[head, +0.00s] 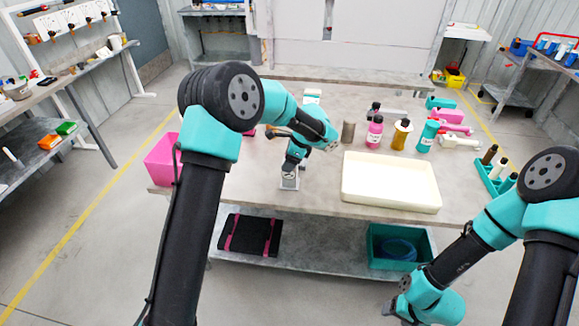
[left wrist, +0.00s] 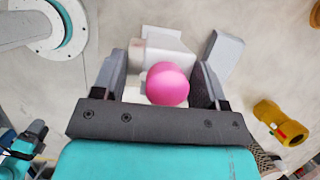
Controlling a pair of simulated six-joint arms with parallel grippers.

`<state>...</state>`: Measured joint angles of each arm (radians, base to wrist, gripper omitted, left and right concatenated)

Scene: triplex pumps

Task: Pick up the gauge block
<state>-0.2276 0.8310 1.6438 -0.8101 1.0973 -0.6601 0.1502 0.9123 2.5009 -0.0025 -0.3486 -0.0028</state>
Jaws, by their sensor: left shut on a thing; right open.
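My left gripper (head: 289,183) is low over the near part of the table, left of the cream tray. In the left wrist view its two fingers (left wrist: 160,88) stand on either side of a pale block with a round pink knob, which I take for the gauge block (left wrist: 162,52). The fingers are shut on it. The knob faces the camera and hides part of the block. I cannot tell whether the block touches the table. My right gripper (head: 392,309) hangs low in front of the table, open and away from the objects; its fingers are hard to make out.
The cream tray (head: 390,205) lies to the right. Behind it stand a grey cylinder (head: 348,132), a pink bottle (head: 375,133), an amber bottle (head: 401,135) and a teal bottle (head: 427,137). A pink bin (head: 163,160) is at the left edge. A yellow fitting (left wrist: 280,123) lies nearby.

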